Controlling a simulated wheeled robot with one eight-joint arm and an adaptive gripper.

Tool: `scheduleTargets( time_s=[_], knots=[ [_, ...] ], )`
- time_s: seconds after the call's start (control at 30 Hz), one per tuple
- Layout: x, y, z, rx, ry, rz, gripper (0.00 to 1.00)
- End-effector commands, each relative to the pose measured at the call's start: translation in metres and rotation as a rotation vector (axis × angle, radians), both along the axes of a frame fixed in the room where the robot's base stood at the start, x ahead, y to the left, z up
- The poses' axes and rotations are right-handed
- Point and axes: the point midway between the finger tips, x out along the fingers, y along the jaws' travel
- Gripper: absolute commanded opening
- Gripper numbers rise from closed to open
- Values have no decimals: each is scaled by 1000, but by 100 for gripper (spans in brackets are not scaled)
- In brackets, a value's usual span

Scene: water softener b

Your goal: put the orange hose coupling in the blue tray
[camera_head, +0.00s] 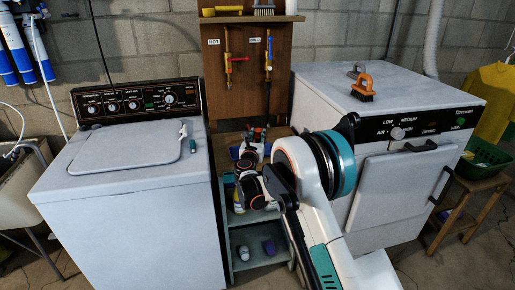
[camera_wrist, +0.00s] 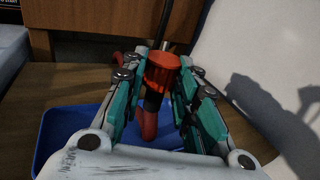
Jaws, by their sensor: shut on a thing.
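My gripper (camera_wrist: 162,72) is shut on the orange hose coupling (camera_wrist: 160,66), an orange-red piece with a dark band, upright between the fingers in the wrist view. The blue tray (camera_wrist: 52,125) lies on a wooden surface below and behind it, partly hidden by my gripper. The coupling appears to be above the tray, but I cannot tell the height. In the head view my gripper (camera_head: 257,135) is over the stand between the two machines, and the coupling is too small to make out. A sliver of the blue tray (camera_head: 235,153) shows there.
A white washer (camera_head: 130,210) stands left and a white dryer (camera_head: 405,170) right, close to my arm. A wooden panel with taps (camera_head: 248,75) rises behind the stand. The lower shelf (camera_head: 255,250) holds small items.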

Motion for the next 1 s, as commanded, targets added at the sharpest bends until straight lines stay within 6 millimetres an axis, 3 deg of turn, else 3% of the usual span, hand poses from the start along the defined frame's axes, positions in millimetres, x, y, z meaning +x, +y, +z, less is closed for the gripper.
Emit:
scheduleTargets(
  time_s=[0.3, 0.7, 0.73, 0.8, 1.0],
  knots=[
    [0, 0, -40, 0, 0, 0, 1],
    [0, 0, -45, 0, 0, 0, 1],
    [0, 0, -44, 0, 0, 0, 32],
    [0, 0, -44, 0, 0, 0, 48],
    [0, 0, -44, 0, 0, 0, 48]
  ],
)
